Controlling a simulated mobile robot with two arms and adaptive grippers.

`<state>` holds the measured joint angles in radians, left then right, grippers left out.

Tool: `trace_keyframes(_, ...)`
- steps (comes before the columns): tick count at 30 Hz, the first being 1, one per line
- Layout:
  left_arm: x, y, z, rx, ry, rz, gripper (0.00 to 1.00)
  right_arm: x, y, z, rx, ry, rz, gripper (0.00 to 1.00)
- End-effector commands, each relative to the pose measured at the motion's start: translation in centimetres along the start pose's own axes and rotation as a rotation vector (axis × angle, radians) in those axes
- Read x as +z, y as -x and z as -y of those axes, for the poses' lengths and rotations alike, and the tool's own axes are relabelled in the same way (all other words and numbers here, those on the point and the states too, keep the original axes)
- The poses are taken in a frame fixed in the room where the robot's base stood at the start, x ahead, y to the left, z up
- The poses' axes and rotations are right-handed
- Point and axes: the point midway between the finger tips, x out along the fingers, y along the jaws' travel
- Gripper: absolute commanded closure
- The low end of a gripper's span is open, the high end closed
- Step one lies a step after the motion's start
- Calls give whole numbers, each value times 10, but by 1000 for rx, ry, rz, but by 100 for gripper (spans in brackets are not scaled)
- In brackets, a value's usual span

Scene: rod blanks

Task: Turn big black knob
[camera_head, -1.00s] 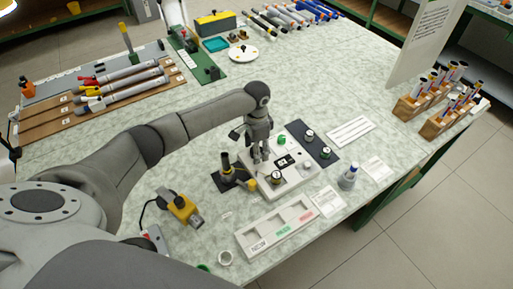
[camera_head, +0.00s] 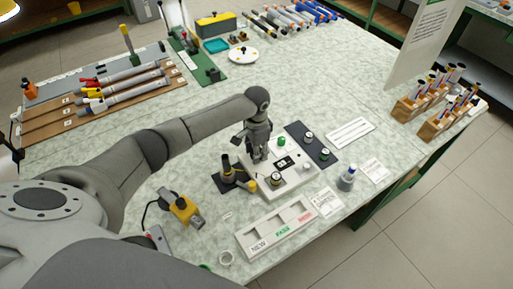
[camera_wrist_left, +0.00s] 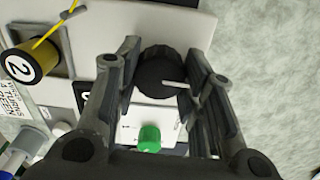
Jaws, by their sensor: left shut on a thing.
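The big black knob (camera_wrist_left: 158,72) sits on the white panel (camera_wrist_left: 190,20) and has a white pointer line, which points to the right in the left wrist view. My left gripper (camera_wrist_left: 160,85) has a finger on each side of the knob and is shut on it. In the head view the left gripper (camera_head: 257,157) reaches down onto the back left part of the panel (camera_head: 296,183) and hides the knob. My right gripper is not in view.
A green button (camera_head: 282,141) and a black-and-yellow piece marked 2 (camera_wrist_left: 30,60) are close to the gripper. A dark stand (camera_head: 228,170) is just left of the panel. A labelled tray (camera_head: 275,228) lies in front, and a bottle (camera_head: 347,178) stands to the right.

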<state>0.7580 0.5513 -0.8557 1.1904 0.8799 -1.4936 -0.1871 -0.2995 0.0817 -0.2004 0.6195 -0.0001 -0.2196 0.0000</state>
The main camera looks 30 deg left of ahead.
Motion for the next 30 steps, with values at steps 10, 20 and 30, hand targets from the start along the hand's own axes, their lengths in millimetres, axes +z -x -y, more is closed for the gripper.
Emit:
trace_keyframes(10, -1, 3, -1, 1, 237, -1, 87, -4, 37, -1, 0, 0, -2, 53)
trace_keyframes(20, -1, 1, 0, 0, 254, -2, 87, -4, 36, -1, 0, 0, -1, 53)
trace_keyframes(30, 0, 1, 0, 0, 253, -1, 41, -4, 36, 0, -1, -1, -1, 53)
